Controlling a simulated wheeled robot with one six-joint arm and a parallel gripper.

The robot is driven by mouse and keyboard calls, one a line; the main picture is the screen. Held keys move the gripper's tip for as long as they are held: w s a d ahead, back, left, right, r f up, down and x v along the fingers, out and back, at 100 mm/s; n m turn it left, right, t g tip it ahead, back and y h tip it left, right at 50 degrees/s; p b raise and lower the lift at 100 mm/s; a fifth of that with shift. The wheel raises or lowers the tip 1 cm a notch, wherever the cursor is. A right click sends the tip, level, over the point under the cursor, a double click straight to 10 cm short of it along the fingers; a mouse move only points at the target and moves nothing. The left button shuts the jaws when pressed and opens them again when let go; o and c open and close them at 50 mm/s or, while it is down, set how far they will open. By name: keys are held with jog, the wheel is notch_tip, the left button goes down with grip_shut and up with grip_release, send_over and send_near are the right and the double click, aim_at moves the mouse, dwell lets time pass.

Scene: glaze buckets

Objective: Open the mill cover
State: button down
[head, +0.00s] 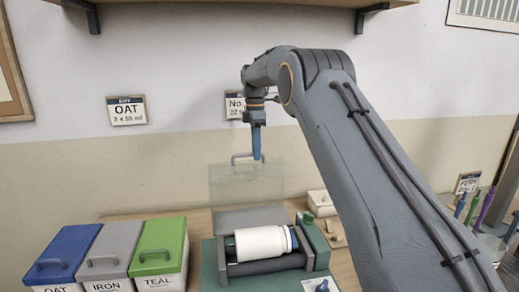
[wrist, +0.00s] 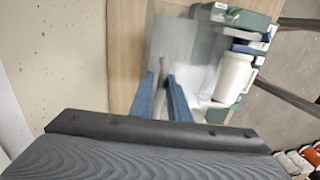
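The mill (head: 225,262) stands on the table with a white jar (head: 262,243) lying on its rollers; the jar also shows in the wrist view (wrist: 234,77). The clear mill cover (head: 245,184) is raised, standing roughly upright behind the jar, with its grey handle (head: 238,156) at the top. My gripper (head: 257,158) points down at the handle's right part. In the wrist view, my two blue fingers (wrist: 163,88) are shut on the handle (wrist: 163,72), one on each side. The exact finger contact is small and hard to see.
Blue, grey and green lidded buckets (head: 160,246) stand left of the mill. A small white box (head: 320,203) is behind the mill to the right. A shelf (head: 230,3) hangs above on the wall. My arm hides part of the table's right side.

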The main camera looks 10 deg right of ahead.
jog(key=shift+w+a+f, duration=0.1)
jog(key=shift+w+a, duration=0.1)
jog(key=shift+w, duration=0.45)
jog(key=shift+w+d+f, duration=0.1)
jog(key=c, duration=1.8)
grip_release()
jog(key=shift+o, duration=0.8)
jog(key=shift+w+f, duration=0.25)
jog(key=shift+w, duration=0.3)
jog(key=shift+s+d+r, duration=0.15)
jog(key=shift+r, duration=0.1)
jog(key=shift+c, duration=0.9)
jog(key=shift+r, duration=0.2)
